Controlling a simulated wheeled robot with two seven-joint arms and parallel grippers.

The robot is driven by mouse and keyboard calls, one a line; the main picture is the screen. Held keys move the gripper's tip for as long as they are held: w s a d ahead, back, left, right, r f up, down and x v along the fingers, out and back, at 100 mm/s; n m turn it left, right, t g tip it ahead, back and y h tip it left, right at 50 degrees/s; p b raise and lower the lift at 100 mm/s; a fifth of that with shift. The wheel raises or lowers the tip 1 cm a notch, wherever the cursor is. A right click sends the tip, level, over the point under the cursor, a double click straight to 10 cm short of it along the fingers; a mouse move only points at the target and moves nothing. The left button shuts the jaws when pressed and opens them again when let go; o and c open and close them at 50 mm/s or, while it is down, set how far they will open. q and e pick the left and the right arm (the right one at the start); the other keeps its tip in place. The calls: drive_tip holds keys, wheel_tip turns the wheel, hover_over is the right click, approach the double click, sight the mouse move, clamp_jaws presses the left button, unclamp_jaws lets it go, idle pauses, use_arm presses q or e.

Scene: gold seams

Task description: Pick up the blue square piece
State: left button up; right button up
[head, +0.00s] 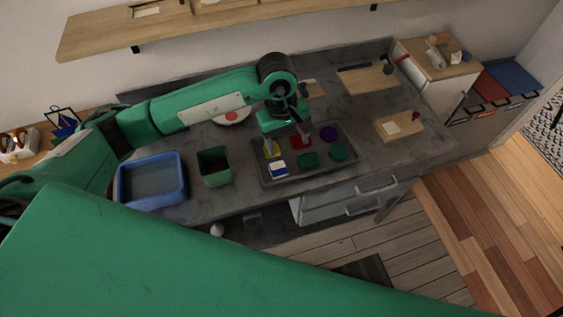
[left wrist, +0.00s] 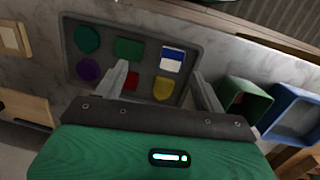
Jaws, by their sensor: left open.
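The blue square piece (head: 278,171), with a white part on it, lies in the near left corner of a dark grey tray (head: 318,177). It also shows in the left wrist view (left wrist: 172,60), at the upper right of the tray. My left gripper (head: 286,145) is open above the tray, its fingers pointing down. In the left wrist view (left wrist: 161,80) its fingers are spread over the red and yellow pieces, and the blue piece lies beyond the gap. My right gripper is not in view.
The tray also holds yellow (head: 272,150), red (head: 300,141), purple (head: 328,133), green (head: 309,160) and teal (head: 338,153) pieces. A green bin (head: 214,168) and a blue bin (head: 152,199) stand left of the tray. A wooden board (head: 397,127) lies to the right.

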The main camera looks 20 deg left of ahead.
use_arm(q)
drive_tip(key=w+a+y, duration=0.1)
drive_tip(key=a+y, duration=0.1)
drive_tip(key=a, duration=0.1)
drive_tip(key=p, duration=0.2)
hover_over(278, 166)
drive_tip(key=f, duration=0.7)
drive_tip(key=shift+w+f, duration=0.2)
drive_tip(key=shift+f, duration=0.3)
drive_tip(key=shift+s+f+p, duration=0.15)
drive_tip(key=shift+f+p, duration=0.3)
drive_tip(key=shift+p, duration=0.1)
wheel_tip(278, 166, down, 3)
drive_tip(key=shift+s+f+p, duration=0.1)
drive_tip(key=shift+s+p, duration=0.05)
drive_tip(key=shift+p, duration=0.65)
drive_tip(key=shift+f, duration=0.6)
drive_tip(key=c, duration=1)
drive_tip(key=shift+c, duration=0.6)
drive_tip(key=shift+r, duration=0.15)
